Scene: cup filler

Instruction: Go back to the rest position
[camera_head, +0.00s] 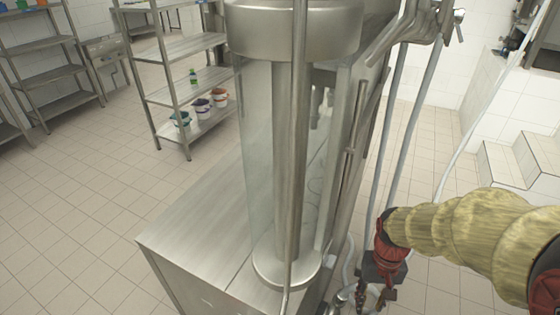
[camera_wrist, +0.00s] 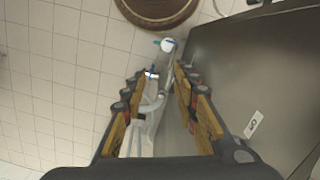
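My arm reaches in from the right in the head view, in a yellowish sleeve with red joints. My gripper (camera_head: 374,296) hangs at its end, low beside the right side of the steel filling machine (camera_head: 190,225). In the wrist view my gripper (camera_wrist: 160,85) has its two fingers apart, with a clear gap and nothing held between them. Beyond the fingertips are a pale hose (camera_wrist: 150,105) and a small white fitting with a blue part (camera_wrist: 168,45), apart from the fingers.
A dark panel (camera_wrist: 250,70) stands close to the right finger in the wrist view. A steel shelf (camera_head: 180,50) with several small tubs stands at the back left. Tiled floor (camera_head: 80,200) is open at the left.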

